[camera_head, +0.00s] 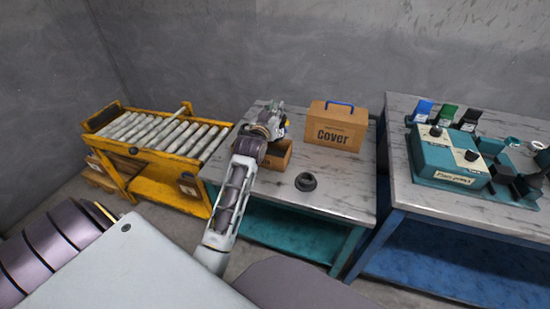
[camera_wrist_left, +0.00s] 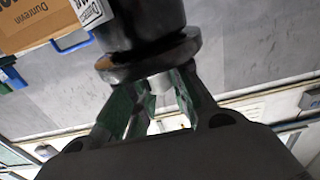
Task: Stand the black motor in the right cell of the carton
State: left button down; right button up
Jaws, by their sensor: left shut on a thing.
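The black motor (camera_wrist_left: 140,35) fills the upper middle of the left wrist view, with a white label on its side and a wide flange near the fingers. My left gripper (camera_wrist_left: 158,90) is shut on it. In the head view my left gripper (camera_head: 270,118) is over the back of the open cardboard carton (camera_head: 277,157) and hides most of the motor. The carton stands on the middle table, partly covered by my arm. Its cells cannot be made out, nor whether the motor is inside or above it. My right gripper is not in view.
A cardboard box marked "Cover" (camera_head: 335,127) with a blue handle stands right of the carton. A black round part (camera_head: 305,181) lies on the table in front. A yellow roller conveyor (camera_head: 160,135) is left; a table with a teal device (camera_head: 448,155) is right.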

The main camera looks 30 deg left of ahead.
pick_arm(q)
jog(key=shift+r, duration=0.1)
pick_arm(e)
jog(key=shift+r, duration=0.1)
pick_arm(q)
jog(key=shift+f+b, duration=0.3)
jog(key=shift+f, duration=0.55)
notch_tip(320, 180, down, 3)
jog(key=shift+f+b, duration=0.15)
jog(key=shift+b, duration=0.25)
jog(key=shift+f, duration=0.45)
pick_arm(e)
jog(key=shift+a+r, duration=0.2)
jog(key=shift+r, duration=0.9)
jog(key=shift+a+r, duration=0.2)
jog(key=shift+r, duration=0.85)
